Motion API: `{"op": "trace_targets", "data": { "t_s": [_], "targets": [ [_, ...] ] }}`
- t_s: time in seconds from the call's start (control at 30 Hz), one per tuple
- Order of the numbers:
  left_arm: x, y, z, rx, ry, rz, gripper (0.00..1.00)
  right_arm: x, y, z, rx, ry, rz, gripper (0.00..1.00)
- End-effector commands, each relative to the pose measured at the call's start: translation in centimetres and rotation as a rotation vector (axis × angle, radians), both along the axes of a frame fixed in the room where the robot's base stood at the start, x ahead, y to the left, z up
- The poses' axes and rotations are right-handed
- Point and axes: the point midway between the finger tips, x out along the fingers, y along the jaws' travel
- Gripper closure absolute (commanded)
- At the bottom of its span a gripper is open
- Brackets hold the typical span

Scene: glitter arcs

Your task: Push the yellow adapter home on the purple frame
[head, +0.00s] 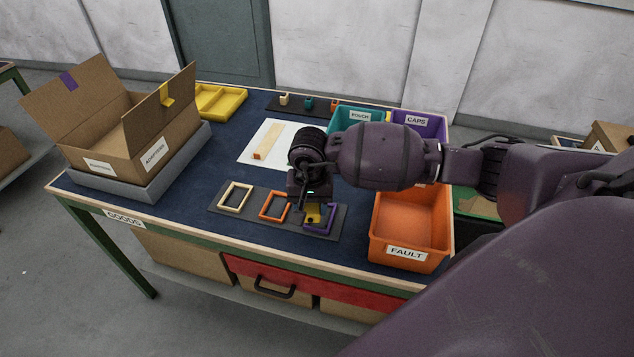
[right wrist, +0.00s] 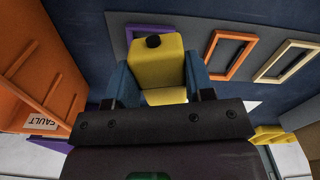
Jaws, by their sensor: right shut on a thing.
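The purple frame (head: 332,221) lies on a dark grey strip, at its right end, in the head view. The yellow adapter (head: 313,213) is at the frame's left side, under my right gripper (head: 311,201). In the right wrist view the adapter (right wrist: 158,66), with a black knob on it, sits between the two blue fingers of my right gripper (right wrist: 160,80), which is shut on it. Only slivers of the purple frame (right wrist: 150,29) show behind the adapter there. I cannot tell whether the adapter is seated on the frame. My left gripper is not in view.
An orange frame (head: 274,206) and a cream frame (head: 235,197) share the strip (head: 254,209). The orange FAULT bin (head: 409,222) stands close on the right. Teal (head: 357,120) and purple CAPS (head: 418,124) bins stand behind my arm. A cardboard box (head: 124,128) is at left.

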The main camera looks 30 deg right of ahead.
Motion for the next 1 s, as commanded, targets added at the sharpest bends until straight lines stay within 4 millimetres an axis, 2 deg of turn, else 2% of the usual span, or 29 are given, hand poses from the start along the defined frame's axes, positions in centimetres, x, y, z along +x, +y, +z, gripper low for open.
{"op": "trace_targets", "data": {
  "t_s": [0.03, 0.13, 0.33, 0.57, 1.0],
  "targets": [
    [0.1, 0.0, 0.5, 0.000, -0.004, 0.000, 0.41, 0.4, -1.1, 0.8, 0.001, 0.002, -0.075, 0.77],
    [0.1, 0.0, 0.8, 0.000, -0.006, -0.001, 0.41, 1.0, -2.6, 1.7, 0.005, 0.006, -0.185, 0.77],
    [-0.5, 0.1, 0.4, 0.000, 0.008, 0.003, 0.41, 1.4, -3.6, 2.1, 0.008, 0.009, -0.261, 0.77],
    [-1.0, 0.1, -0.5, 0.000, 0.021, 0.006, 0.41, 1.3, -3.5, 1.0, 0.007, 0.010, -0.257, 0.77],
    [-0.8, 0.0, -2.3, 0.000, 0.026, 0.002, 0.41, 1.3, -3.5, -2.5, 0.008, 0.012, -0.256, 0.77]
  ]
}}
